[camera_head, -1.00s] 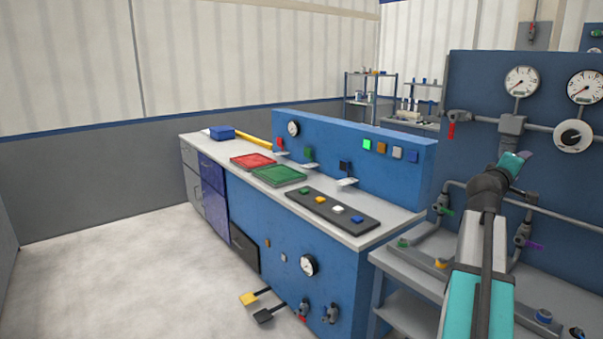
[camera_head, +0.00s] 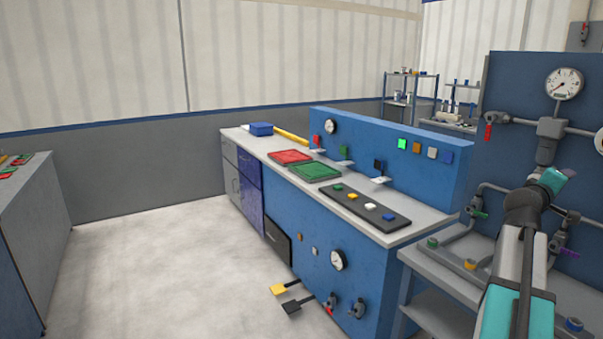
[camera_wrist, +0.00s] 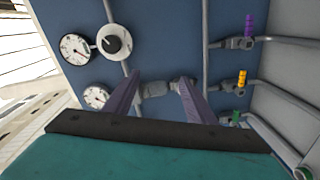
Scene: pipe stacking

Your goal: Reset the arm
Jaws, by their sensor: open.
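My arm rises at the right of the head view, with my gripper (camera_head: 562,175) at its top in front of a blue pipe panel (camera_head: 510,95). In the wrist view my gripper (camera_wrist: 155,86) has two purple fingers spread apart with nothing between them. A grey pipe fitting (camera_wrist: 156,88) shows behind the gap between the fingers. I cannot tell the distance from the fingers to the panel.
A blue workbench (camera_head: 345,230) with a red tray (camera_head: 290,157) and a green tray (camera_head: 315,171) stands left of my arm. A grey shelf table (camera_head: 455,290) is below the panel. Another counter (camera_head: 25,230) stands far left. The floor (camera_head: 150,270) between is clear.

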